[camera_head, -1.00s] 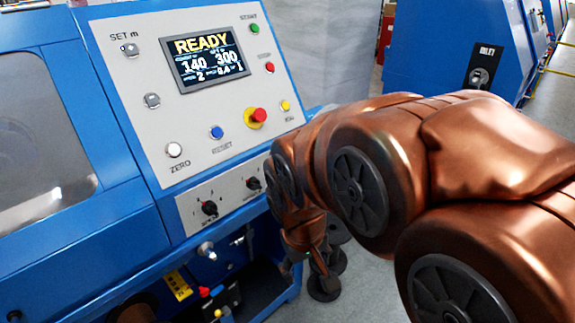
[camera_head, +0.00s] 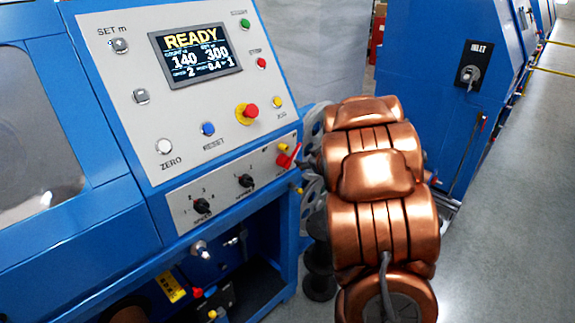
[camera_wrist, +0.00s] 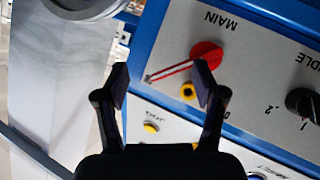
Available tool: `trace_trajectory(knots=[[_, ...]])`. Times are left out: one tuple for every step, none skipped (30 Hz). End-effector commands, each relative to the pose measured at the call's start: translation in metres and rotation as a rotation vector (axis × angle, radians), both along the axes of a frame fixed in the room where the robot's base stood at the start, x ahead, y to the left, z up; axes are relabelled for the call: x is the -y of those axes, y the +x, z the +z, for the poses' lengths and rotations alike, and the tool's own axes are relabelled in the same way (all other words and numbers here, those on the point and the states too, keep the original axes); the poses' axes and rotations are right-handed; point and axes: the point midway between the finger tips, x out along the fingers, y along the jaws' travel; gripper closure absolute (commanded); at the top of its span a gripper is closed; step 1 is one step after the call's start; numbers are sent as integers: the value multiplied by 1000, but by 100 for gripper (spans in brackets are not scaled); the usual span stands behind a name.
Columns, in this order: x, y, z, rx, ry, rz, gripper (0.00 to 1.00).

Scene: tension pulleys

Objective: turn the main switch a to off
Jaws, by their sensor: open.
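The main switch a is a red rotary knob with a long pointer, at the right end of the lower grey panel (camera_head: 288,157). It also shows in the wrist view as a red knob (camera_wrist: 207,53) under an upside-down MAIN label, its pointer slanting down-left. My gripper (camera_wrist: 162,76) is open and empty in the wrist view. The pointer's end appears between the two fingertips, and the knob's body lies by the right fingertip. I cannot tell whether they touch. In the head view my arm hides most of the gripper, beside the switch.
Two black knobs (camera_head: 202,206) (camera_head: 245,181) are left of the switch. Above are the red emergency button (camera_head: 251,111), other buttons and the READY screen (camera_head: 195,54). Another blue cabinet (camera_head: 420,90) stands right; the floor beyond is clear.

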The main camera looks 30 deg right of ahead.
Motion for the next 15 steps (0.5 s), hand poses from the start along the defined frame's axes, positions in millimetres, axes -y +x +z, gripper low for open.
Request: trace_trajectory(knots=[[4,2,-10,29,16,35,31],[4,3,-14,49,27,60,31],[3,4,-19,77,44,94,31],[2,5,-21,99,56,122,31],[1,5,-24,120,69,145,31],[-1,5,-28,150,89,181,31],[-2,4,-31,169,105,205,31],[-4,3,-33,194,121,229,31],[-6,1,-35,222,141,259,31],[-8,-1,-36,244,157,281,31],[-10,-3,-38,262,174,301,31],[-12,-6,-39,289,196,326,31],[-14,-8,-40,304,209,341,31],[-15,-10,-39,322,221,356,31],[-18,-13,-40,339,236,374,31]])
